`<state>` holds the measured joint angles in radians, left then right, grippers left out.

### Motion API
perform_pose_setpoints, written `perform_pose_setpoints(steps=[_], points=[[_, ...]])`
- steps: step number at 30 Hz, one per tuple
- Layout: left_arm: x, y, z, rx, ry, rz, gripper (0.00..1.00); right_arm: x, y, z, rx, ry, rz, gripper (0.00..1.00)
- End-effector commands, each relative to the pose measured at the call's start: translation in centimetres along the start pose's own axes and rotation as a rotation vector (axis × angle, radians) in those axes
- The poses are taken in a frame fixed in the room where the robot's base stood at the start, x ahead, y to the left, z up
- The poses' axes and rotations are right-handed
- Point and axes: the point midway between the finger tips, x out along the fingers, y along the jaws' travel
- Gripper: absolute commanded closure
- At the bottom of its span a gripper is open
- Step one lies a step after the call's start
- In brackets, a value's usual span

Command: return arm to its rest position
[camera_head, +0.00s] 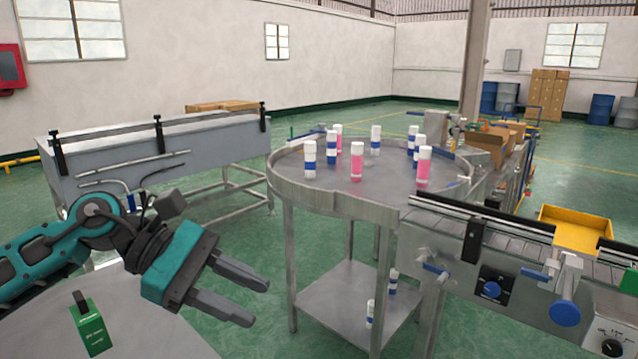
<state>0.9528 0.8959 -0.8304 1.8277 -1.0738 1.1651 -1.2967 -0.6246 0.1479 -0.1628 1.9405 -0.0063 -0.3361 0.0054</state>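My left arm comes in from the left, and its gripper (262,302) is open. Nothing is between its two dark fingers. It hangs above and beyond the right edge of a grey round table at the lower left, left of the steel turntable. My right arm and gripper are not in view.
The round steel turntable (278,178) carries several white-capped cans, some blue-banded and some pink (356,162). More cans stand on its lower shelf (345,290). A conveyor (520,245) with a yellow tray (578,236) runs right.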

Motion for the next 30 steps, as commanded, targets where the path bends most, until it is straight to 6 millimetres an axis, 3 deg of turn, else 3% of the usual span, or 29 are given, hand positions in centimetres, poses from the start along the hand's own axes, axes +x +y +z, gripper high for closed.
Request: perform_pose_setpoints(steps=[1, 5, 9, 12, 16, 20, 23, 26, 27, 30], points=[[1.8, 0.2, 1.6, -0.078, -0.12, 0.052, 0.6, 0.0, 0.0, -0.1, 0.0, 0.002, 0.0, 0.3], [3.9, 1.7, 5.5, -0.324, -0.415, 0.198, 0.6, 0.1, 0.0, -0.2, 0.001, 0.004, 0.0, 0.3], [3.6, 3.7, 7.6, -0.654, -0.729, 0.34, 0.6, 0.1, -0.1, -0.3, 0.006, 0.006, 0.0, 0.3], [2.4, 4.9, 7.3, -0.919, -0.943, 0.434, 0.6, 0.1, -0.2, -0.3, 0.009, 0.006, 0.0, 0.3], [0.5, 5.7, 4.6, -1.292, -1.209, 0.554, 0.6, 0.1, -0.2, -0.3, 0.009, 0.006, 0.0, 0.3], [-0.9, 4.8, -0.4, -1.685, -1.455, 0.684, 0.6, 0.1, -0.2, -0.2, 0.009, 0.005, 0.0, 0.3], [-1.3, 2.5, -5.1, -1.995, -1.629, 0.797, 0.6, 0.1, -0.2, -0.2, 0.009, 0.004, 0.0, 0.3], [-1.0, -1.2, -9.7, -2.304, -1.787, 0.928, 0.6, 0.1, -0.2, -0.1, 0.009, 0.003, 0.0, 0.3], [-0.7, -3.1, -11.4, 2.33, 1.773, -0.95, 0.6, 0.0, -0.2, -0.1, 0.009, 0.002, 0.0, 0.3], [0.4, -8.4, -14.9, 2.096, 1.527, -0.9, 0.6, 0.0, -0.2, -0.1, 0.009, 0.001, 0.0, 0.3]])
